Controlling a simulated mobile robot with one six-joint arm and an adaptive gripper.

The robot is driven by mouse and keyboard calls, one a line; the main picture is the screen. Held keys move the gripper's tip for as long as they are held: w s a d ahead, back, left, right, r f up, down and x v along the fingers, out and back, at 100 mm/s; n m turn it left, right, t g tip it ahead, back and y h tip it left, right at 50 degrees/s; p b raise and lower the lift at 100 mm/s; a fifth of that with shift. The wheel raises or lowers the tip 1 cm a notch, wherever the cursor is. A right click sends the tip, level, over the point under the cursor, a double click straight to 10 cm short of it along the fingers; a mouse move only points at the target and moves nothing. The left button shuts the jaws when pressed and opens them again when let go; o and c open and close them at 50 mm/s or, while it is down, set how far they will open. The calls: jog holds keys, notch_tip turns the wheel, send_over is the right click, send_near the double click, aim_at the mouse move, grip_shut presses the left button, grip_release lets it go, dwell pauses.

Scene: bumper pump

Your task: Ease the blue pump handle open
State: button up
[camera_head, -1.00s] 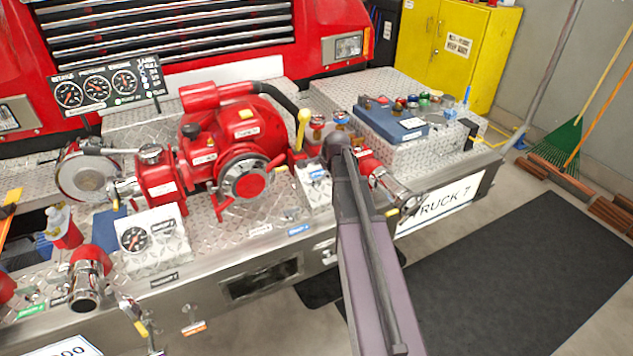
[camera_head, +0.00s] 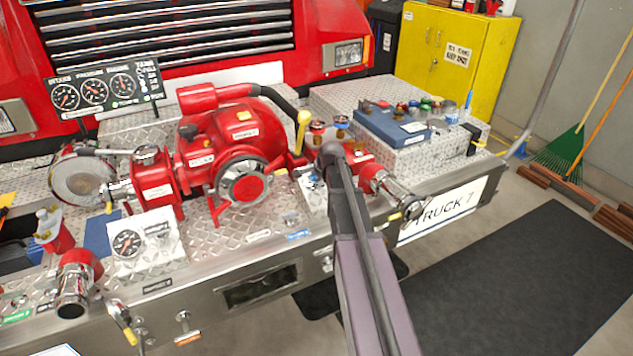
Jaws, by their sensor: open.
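The red pump (camera_head: 225,150) stands on the steel bumper deck, with a round red-and-silver cap on its front. I cannot make out a blue pump handle for certain. A small blue-topped fitting (camera_head: 341,122) shows just behind the end of my arm, beside a red one (camera_head: 317,127). A blue label (camera_head: 298,235) is on the deck's front edge. My arm reaches up from the bottom, and its dark wrist end is over the deck just right of the pump. The wrist hides my gripper's fingers and whatever is directly under them.
A yellow-tipped lever (camera_head: 303,125) stands close left of my wrist. A red coupling with a silver outlet (camera_head: 400,200) sticks out to the right. A blue case (camera_head: 392,125) lies on the raised deck. A white gauge box (camera_head: 150,245) is at left. The dark floor mat (camera_head: 510,275) is clear.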

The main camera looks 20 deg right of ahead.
grip_shut()
jog(key=shift+p+v, duration=2.2)
jog(key=shift+v, duration=0.15)
jog(key=shift+c, duration=1.1)
grip_release()
jog(key=shift+o, duration=1.1)
jog(key=shift+s+r, duration=0.1)
jog(key=shift+r, duration=0.1)
jog(key=shift+f, duration=0.2)
